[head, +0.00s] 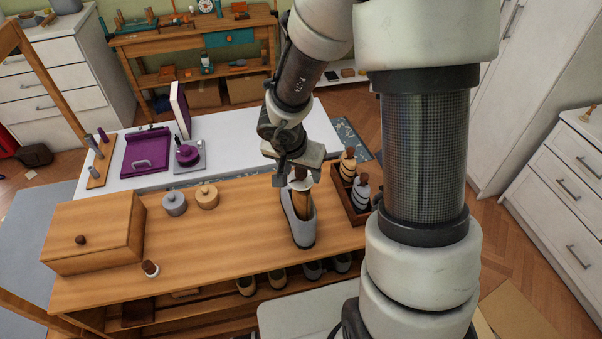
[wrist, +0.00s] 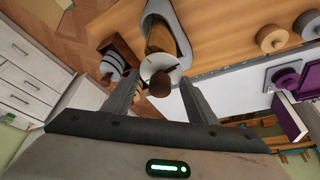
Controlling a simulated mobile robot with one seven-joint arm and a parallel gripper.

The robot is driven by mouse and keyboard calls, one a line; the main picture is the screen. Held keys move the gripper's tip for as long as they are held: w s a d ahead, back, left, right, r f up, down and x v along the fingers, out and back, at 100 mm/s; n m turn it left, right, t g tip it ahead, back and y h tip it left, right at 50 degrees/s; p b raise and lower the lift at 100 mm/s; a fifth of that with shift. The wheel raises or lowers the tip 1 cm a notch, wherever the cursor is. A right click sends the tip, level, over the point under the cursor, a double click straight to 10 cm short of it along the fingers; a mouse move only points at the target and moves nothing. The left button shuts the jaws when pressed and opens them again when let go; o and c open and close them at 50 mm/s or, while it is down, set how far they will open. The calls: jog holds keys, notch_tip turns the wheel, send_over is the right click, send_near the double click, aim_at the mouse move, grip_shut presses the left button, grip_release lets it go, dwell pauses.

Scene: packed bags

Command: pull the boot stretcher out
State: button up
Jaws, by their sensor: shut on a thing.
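A grey boot (head: 302,232) stands on the wooden bench top. The boot stretcher (head: 301,203), tan with a pale top and a brown knob, sits in its opening. My gripper (head: 298,179) is above the boot, its fingers pointing down and shut on the stretcher's top end. In the wrist view, the stretcher's pale round top and brown knob (wrist: 159,84) lie between the two fingers. The tan part runs into the boot (wrist: 178,22) there. The stretcher's lower end is hidden inside the boot.
A dark wooden tray (head: 340,197) with striped, brown-knobbed items stands close right of the boot. Several shoes (head: 278,278) sit on the shelf below.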

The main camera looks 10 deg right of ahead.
jog(key=shift+r, duration=2.25)
